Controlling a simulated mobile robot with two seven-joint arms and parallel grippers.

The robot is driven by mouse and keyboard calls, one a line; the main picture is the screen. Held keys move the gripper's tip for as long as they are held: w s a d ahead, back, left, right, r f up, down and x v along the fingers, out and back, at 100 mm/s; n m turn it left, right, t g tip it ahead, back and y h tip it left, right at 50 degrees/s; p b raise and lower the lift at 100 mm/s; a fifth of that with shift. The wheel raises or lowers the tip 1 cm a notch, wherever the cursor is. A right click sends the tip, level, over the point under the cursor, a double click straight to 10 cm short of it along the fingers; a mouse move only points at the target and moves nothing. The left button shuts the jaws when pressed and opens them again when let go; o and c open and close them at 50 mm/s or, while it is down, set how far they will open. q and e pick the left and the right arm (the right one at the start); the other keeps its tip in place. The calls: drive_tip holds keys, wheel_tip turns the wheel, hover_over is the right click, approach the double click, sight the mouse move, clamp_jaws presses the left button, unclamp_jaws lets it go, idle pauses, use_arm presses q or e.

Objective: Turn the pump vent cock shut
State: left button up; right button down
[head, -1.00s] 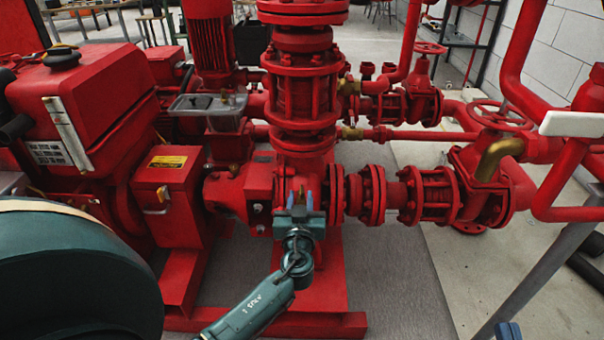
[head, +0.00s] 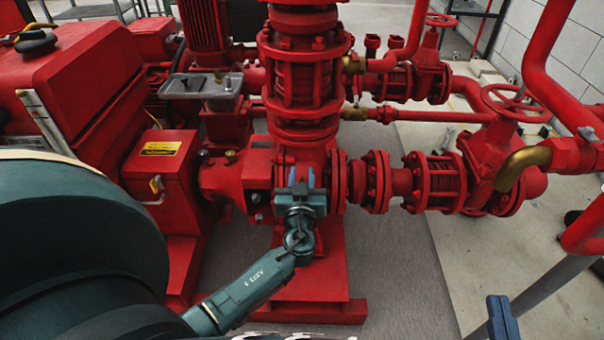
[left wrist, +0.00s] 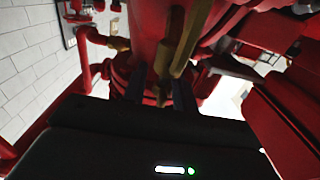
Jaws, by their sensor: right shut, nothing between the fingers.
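The brass vent cock (left wrist: 163,68) with its long lever (left wrist: 192,32) shows in the left wrist view, against the red pump casing. My left gripper (left wrist: 161,90) is open, its two dark fingers apart with the lower part of the cock between them in that picture. I cannot tell whether either finger touches it. In the head view my left gripper (head: 298,179) is at the front of the red pump (head: 265,170), and hides most of the cock. My right gripper (head: 503,318) shows only in part at the lower right edge, away from the pump, and is shut.
A red engine block (head: 80,85) stands at the left. Flanged pipework (head: 437,185) with a red handwheel (head: 515,102) and a brass elbow (head: 520,162) is on the right. A red vertical pipe (head: 300,85) rises behind my left gripper. Grey floor (head: 390,265) is clear at right front.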

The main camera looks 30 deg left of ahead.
use_arm(q)
clamp_jaws()
